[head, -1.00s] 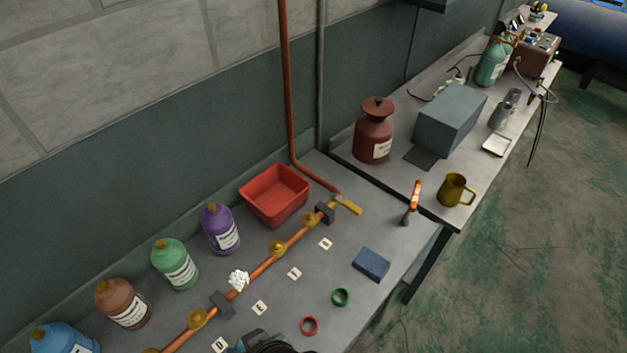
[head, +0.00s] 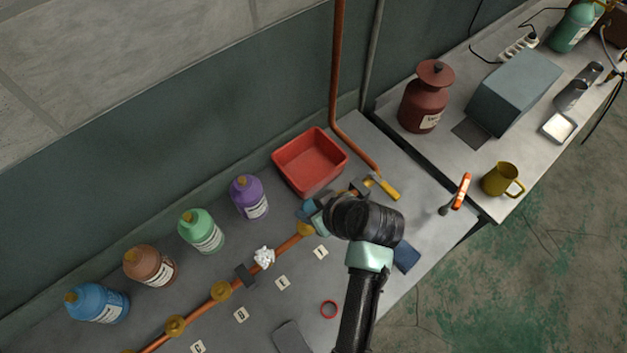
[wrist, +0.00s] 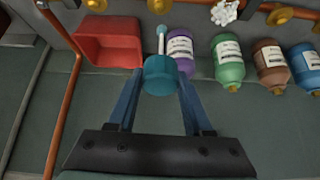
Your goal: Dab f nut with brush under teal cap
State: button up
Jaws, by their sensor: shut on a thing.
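My gripper (wrist: 160,80) is shut on the teal cap (wrist: 160,76), with one blue finger on each side. A thin pale brush stem (wrist: 161,42) sticks out from under the cap and points at the copper pipe (head: 200,303). Its tip appears just short of a brass nut (wrist: 159,6); contact cannot be told. In the head view my gripper (head: 309,209) is low over the pipe near the red bin, beside a brass nut (head: 305,229). Other brass nuts (head: 221,291) sit along the pipe. Letter cards (head: 282,283) lie before them, too small to read surely.
A red bin (head: 310,185) and a purple bottle (head: 249,198) stand close behind my gripper. Green (head: 201,232), brown (head: 150,265) and blue (head: 97,303) bottles line the wall. A white crumpled piece (head: 264,257) is on the pipe. A yellow-handled tool (head: 384,187) lies right.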

jog(key=shift+w+r+n+p, duration=0.15)
jog(key=shift+w+r+n, duration=0.05)
jog(key=shift+r, duration=0.3)
jog(key=shift+w+r+n+p, duration=0.15)
jog(key=shift+r+n, duration=0.05)
jog(key=shift+r, duration=0.3)
notch_tip(320, 180, down, 6)
jog(key=b, duration=0.5)
jog(key=shift+f+b, duration=0.7)
jog(key=shift+f, duration=0.15)
dwell(1.2)
jog(key=shift+r, duration=0.15)
notch_tip(320, 180, up, 7)
jog(key=p, duration=0.6)
jog(key=shift+d, duration=0.1)
dwell(0.5)
